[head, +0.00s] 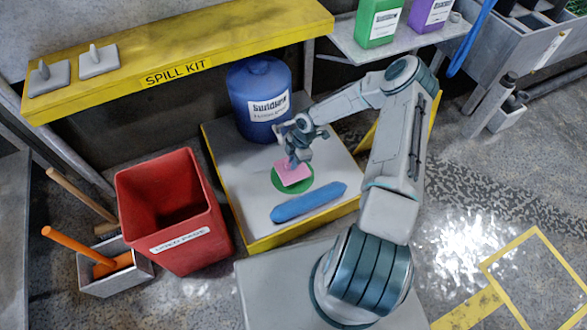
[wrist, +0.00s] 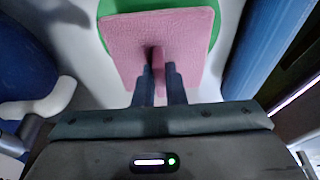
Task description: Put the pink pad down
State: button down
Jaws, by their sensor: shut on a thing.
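The pink pad (head: 291,173) is a flat square over a green disc (head: 305,184) on a low grey platform with yellow edges (head: 235,184). My gripper (head: 294,160) is above the pad. In the wrist view, the two dark fingers of my gripper (wrist: 159,75) are closed on a raised grip at the middle of the pad (wrist: 135,35). The green disc shows behind the pad's far and right edges in that view. I cannot tell whether the pad touches the disc.
A blue roll (head: 308,203) lies in front of the disc. A blue drum (head: 260,98) stands at the platform's back left. A red bin (head: 172,215) is to the left. A yellow shelf (head: 180,55) with two grey pads (head: 98,62) runs along the back.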

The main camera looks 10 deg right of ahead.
jog(key=shift+f+b, duration=0.7)
jog(key=shift+f, duration=1.15)
jog(key=shift+f, duration=0.15)
jog(key=c, duration=1.5)
grip_release()
